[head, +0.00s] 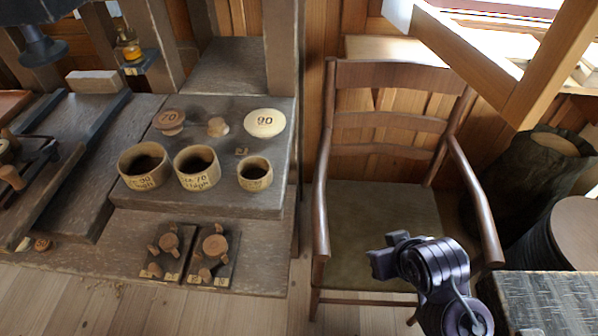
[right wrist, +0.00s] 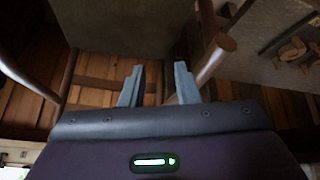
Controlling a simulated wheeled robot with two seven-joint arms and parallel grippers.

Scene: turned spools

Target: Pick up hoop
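Three round, open-topped wooden rings with dark lettering stand in a row on the grey workbench (head: 225,203) in the head view: a left ring (head: 148,183), a middle ring (head: 198,182) and a smaller right ring (head: 255,184). The lettering is too small to read surely, so I cannot tell which is the hoop. My right gripper (head: 382,262) is over the chair seat, to the right of the bench and apart from the rings. In the right wrist view my right gripper (right wrist: 158,85) has its fingers apart with nothing between them. My left gripper is not in view.
A wooden chair (head: 388,70) stands right of the bench. Behind the rings lie a disc marked 70 (head: 169,120), a small knob (head: 217,126) and a pale disc marked 90 (head: 264,123). Small pegged boards (head: 212,255) sit at the bench front. A dark bin (head: 540,165) stands far right.

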